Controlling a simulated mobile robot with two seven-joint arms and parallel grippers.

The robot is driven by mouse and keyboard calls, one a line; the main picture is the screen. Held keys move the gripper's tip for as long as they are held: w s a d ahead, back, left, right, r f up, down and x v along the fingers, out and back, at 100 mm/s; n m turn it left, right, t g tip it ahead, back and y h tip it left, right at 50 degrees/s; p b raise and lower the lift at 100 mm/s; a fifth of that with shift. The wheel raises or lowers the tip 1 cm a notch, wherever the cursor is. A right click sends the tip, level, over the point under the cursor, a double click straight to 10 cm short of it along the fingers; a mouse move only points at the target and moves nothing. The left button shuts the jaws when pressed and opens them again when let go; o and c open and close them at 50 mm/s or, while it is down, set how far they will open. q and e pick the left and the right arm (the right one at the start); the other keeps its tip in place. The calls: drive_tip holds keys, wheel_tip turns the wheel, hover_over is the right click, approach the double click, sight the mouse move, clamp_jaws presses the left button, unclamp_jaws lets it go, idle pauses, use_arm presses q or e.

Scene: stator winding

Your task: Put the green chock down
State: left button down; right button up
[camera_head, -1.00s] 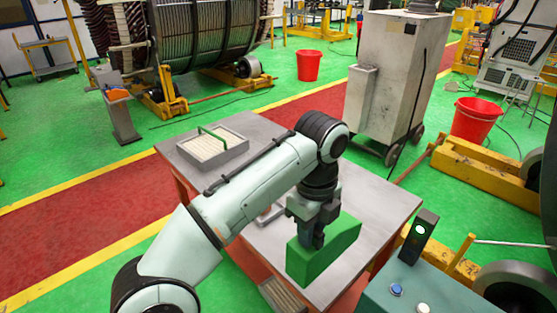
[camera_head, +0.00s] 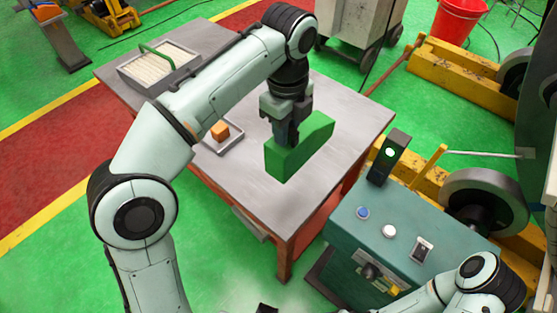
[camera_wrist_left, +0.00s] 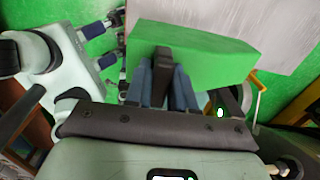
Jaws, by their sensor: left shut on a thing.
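The green chock (camera_head: 300,148) is a wedge-like block over the right part of the grey-topped table (camera_head: 255,185). My left gripper (camera_head: 285,135) points down and is shut on the chock's upper part. I cannot tell whether its underside touches the tabletop. In the left wrist view, the chock (camera_wrist_left: 195,55) lies between and beyond the dark fingers (camera_wrist_left: 165,85), with the pale tabletop behind it. My right gripper (camera_wrist_left: 108,48) shows at the left of the wrist view, with its blue-padded fingers apart and empty.
A small tray with an orange block (camera_head: 220,130) sits left of the chock. A tray with a green handle (camera_head: 150,70) stands at the table's far left. A teal control box (camera_head: 400,245) with buttons stands at the front right. The tabletop in front of the chock is clear.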

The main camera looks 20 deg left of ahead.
sight(281, 163)
use_arm(q)
wheel_tip(281, 163, down, 11)
drive_tip(key=b, duration=0.3)
drive_tip(key=shift+f, duration=0.15)
wheel_tip(281, 163, down, 5)
drive_tip(key=shift+r+b, duration=0.15)
drive_tip(key=shift+b, duration=0.45)
use_arm(e)
wheel_tip(281, 163, down, 6)
drive_tip(key=s, duration=0.2)
drive_tip(key=shift+s+r, duration=0.2)
drive_tip(key=shift+r, duration=0.05)
use_arm(q)
drive_tip(key=c, duration=1.4)
unclamp_jaws()
drive_tip(key=o, duration=0.4)
drive_tip(key=shift+o, duration=0.2)
wheel_tip(281, 163, up, 12)
drive_tip(key=p, duration=0.3)
use_arm(e)
drive_tip(key=r, duration=0.1)
drive_tip(key=w+r, duration=0.1)
drive_tip(key=r, duration=0.1)
drive_tip(key=shift+w+r, duration=0.2)
drive_tip(key=shift+r, duration=0.1)
